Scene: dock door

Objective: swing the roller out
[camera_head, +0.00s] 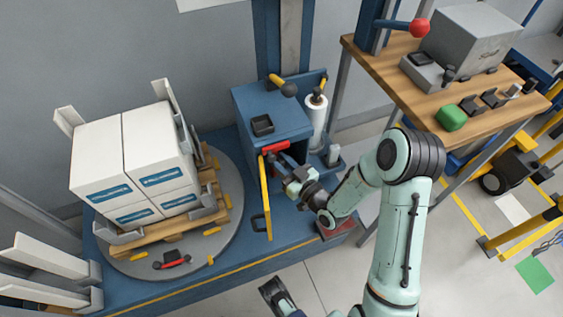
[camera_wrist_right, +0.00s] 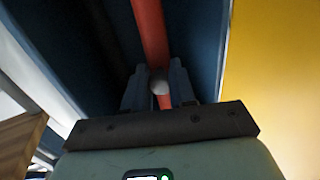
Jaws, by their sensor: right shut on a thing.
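The white film roll (camera_head: 318,118), which may be the roller, stands upright beside the blue cabinet (camera_head: 272,110). A red bar (camera_head: 275,146) sits at the cabinet's front, above a narrow yellow panel (camera_head: 265,195). My right gripper (camera_head: 283,163) reaches in from the right and is shut on the red bar. In the right wrist view the red bar (camera_wrist_right: 150,30) runs between the two fingers (camera_wrist_right: 159,88), with a grey rounded piece at their tips. A dark gripper (camera_head: 277,294), apparently my left, shows at the bottom edge, away from the cabinet; its jaw opening is unclear.
White boxes (camera_head: 125,148) stand on a wooden pallet on a round grey turntable (camera_head: 225,220) at left. Clear floor (camera_head: 325,280) lies in front of the blue base.

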